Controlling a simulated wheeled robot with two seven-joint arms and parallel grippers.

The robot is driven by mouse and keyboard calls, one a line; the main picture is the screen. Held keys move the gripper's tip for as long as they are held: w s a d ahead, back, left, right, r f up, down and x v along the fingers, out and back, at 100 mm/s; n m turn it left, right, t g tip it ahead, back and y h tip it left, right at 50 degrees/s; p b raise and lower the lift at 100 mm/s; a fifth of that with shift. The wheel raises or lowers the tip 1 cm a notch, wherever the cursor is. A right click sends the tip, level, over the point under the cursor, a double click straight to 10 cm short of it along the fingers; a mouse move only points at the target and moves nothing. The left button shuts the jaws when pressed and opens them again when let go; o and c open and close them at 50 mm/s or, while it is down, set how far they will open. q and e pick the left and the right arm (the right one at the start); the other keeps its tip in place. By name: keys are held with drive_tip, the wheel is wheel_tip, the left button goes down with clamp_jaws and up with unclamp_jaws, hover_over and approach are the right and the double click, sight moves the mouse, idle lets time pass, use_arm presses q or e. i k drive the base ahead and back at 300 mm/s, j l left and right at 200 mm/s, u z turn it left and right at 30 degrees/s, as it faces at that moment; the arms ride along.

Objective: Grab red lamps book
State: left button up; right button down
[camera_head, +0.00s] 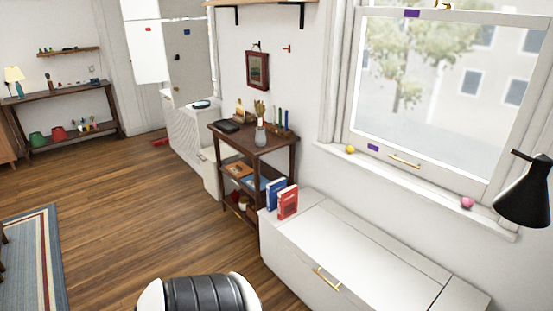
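A red book (288,203) stands upright on the far left end of a long white chest (345,250) under the window. It has pale markings on its cover, too small to read. A blue book (273,195) stands upright right behind it, to its left, and is partly covered by it. Neither of my grippers shows in the head view.
A dark wooden shelf stand (291,160) holding small items stands just past the chest. A black lamp shade (525,190) hangs at the right. The chest top is otherwise bare. Wooden floor (130,210) is open at the left, with a rug (35,260).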

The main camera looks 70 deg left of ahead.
sight(287, 198)
drive_tip(key=u, duration=2.1)
drive_tip(key=i+j+z, duration=0.1)
drive_tip(key=i, duration=0.4)
drive_tip(key=i+j, duration=0.25)
drive_tip(key=i, duration=0.2)
drive_tip(key=i+z, duration=0.05)
